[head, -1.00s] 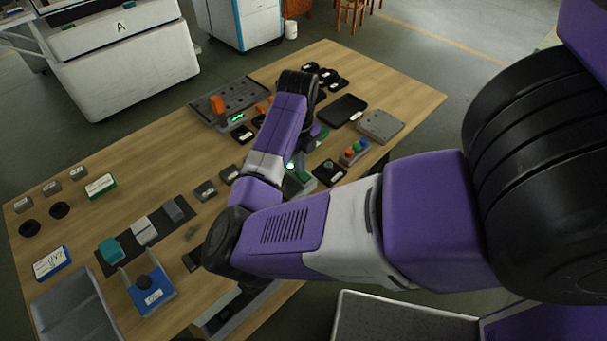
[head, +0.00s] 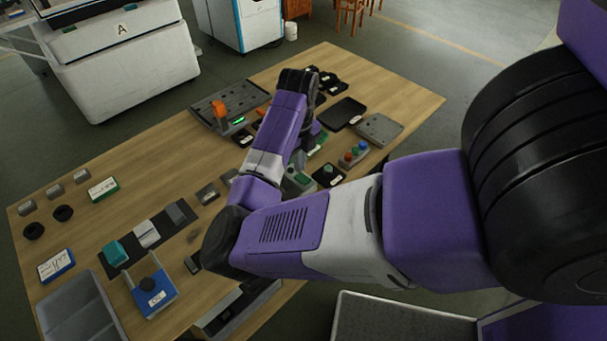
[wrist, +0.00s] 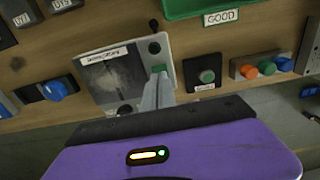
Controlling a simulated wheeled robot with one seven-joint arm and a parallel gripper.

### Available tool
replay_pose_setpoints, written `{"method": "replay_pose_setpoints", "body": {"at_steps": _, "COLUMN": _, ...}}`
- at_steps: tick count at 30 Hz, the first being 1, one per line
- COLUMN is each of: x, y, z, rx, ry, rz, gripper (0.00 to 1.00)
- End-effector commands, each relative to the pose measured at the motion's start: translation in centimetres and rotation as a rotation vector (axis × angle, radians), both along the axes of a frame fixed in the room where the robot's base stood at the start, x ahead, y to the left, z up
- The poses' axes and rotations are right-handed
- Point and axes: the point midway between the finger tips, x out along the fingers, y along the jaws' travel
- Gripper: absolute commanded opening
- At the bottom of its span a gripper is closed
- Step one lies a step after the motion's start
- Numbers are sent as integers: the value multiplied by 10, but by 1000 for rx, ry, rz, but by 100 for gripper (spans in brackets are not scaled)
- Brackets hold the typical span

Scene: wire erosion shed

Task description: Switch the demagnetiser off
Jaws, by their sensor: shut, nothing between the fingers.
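The demagnetiser appears to be the grey box with a dark square plate (wrist: 120,78) in the wrist view. It has a white label strip along its far edge, too blurred to read surely. In the head view the box (head: 299,181) is partly hidden behind my arm, and my fingertips are hidden.
Right of it stand a small box with a green button (wrist: 207,77) and a box with several coloured buttons (wrist: 266,68). A green tray (wrist: 195,8) labelled GOOD lies beyond. A blue knob (wrist: 54,91) is at the left. The table's front edge is close.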

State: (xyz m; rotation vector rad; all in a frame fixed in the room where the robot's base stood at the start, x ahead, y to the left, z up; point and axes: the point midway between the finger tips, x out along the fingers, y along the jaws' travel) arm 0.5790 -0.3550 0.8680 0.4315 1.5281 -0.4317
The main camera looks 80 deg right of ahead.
Motion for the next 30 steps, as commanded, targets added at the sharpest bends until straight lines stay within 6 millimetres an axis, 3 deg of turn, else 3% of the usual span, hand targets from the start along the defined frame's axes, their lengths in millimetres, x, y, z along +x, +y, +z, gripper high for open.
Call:
{"method": "replay_pose_setpoints", "body": {"at_steps": 16, "x": 0, "y": 0, "z": 42, "rx": 0, "ry": -1, "rz": 1, "gripper": 0}}
{"method": "replay_pose_setpoints", "body": {"at_steps": 30, "x": 0, "y": 0, "z": 43, "rx": -1, "ry": -1, "rz": 1, "gripper": 0}}
